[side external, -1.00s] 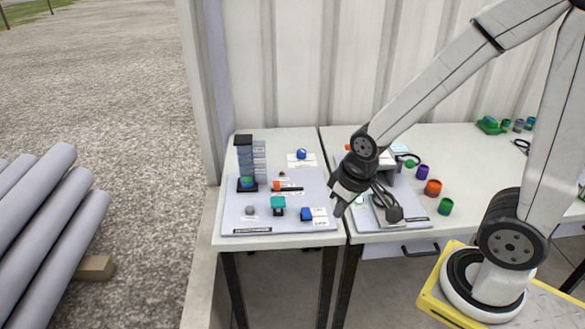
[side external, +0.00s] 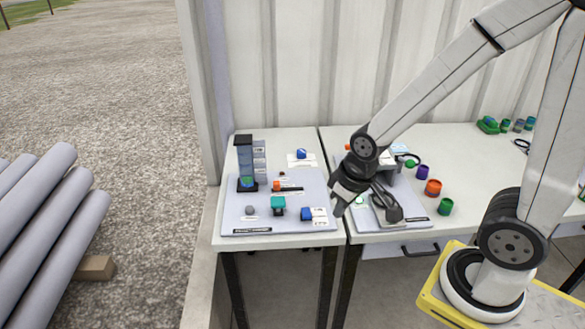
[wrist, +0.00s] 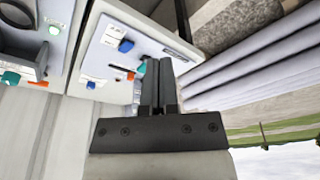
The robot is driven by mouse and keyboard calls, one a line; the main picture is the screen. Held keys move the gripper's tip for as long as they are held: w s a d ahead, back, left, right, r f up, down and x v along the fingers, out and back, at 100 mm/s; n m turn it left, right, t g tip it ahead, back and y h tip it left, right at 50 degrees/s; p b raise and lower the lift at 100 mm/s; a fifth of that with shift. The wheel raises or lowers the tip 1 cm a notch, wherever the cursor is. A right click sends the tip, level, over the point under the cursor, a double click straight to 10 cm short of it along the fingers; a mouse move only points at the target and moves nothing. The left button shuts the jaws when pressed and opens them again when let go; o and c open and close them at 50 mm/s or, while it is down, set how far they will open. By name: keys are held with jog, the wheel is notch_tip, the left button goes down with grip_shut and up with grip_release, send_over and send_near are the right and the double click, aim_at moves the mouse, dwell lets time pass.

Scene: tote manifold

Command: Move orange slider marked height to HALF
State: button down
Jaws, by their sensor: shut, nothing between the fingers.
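The orange slider (side external: 276,186) sits at the left end of a dark slot (side external: 292,189) on the left grey panel (side external: 238,222). In the wrist view the orange slider (wrist: 130,75) shows just left of my fingertips in the picture. Its scale marks are too small to read. My gripper (side external: 338,209) is shut and empty, above the right side of the left panel near the gap between the tables, apart from the slider. Its two fingers (wrist: 158,64) lie together in the wrist view.
A dark-framed tower (side external: 244,158) stands behind the slider, to its left. A teal block (side external: 278,202), a blue block (side external: 306,214) and a grey knob (side external: 250,210) are in front. A blue knob (side external: 301,154) sits behind.

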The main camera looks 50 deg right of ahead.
jog(key=c, duration=0.8)
grip_release()
jog(key=shift+w, duration=0.1)
jog(key=o, duration=0.4)
jog(key=shift+w, duration=0.25)
jog(key=shift+c, duration=0.2)
jog(key=m+h, duration=0.3)
jog(key=m, duration=0.6)
send_near(277, 182)
jog(key=f, duration=0.2)
jog(key=shift+w+d+f+t, duration=0.1)
jog(key=shift+d+f+t, duration=0.1)
jog(key=shift+t, duration=0.1)
jog(key=shift+x, duration=3.85)
